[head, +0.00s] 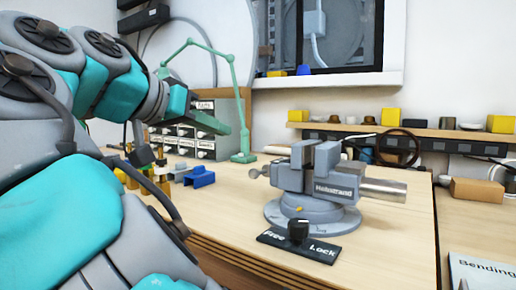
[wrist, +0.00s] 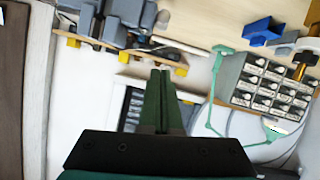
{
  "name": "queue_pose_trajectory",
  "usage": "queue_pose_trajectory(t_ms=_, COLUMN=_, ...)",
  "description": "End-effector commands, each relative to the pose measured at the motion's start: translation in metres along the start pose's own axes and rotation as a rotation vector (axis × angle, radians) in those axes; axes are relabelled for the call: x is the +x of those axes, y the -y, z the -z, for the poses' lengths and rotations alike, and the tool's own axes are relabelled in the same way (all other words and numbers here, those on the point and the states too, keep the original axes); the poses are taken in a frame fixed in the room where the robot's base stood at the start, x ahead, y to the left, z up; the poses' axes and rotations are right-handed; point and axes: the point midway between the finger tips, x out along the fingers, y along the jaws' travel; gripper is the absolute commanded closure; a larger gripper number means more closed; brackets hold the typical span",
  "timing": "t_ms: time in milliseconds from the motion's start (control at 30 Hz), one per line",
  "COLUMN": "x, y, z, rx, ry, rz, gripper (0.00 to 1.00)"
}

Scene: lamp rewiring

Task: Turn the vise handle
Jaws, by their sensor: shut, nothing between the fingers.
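The grey vise (head: 325,190) stands upright on its round base on the workbench in the head view. A small handle with a round knob (head: 256,173) sticks out at its left side, and a silver cylinder (head: 383,190) at its right. In the wrist view, grey parts that look like the vise (wrist: 112,22) show at the upper left; the handle cannot be made out there. My gripper (wrist: 160,74) has its dark green fingers together with nothing between them. It is well apart from the vise; in the head view my arm reaches in at the left.
A Free/Lock plate with a black knob (head: 298,240) lies before the vise. A blue block (head: 199,177), a drawer cabinet (head: 205,143) and a green lamp (head: 243,157) stand left. A shelf (head: 420,132) runs behind.

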Motion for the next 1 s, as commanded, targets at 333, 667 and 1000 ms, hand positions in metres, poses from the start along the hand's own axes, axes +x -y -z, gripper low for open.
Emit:
queue_pose_trajectory(t_ms=333, x=0.042, y=0.002, z=-0.005, rx=-0.001, ry=0.003, rz=-0.003, gripper=1.00)
queue_pose_trajectory(t_ms=667, x=0.105, y=-0.001, z=-0.004, rx=-0.003, ry=0.004, rz=-0.005, gripper=1.00)
queue_pose_trajectory(t_ms=1000, x=0.105, y=-0.001, z=-0.026, rx=-0.006, ry=0.001, rz=-0.004, gripper=1.00)
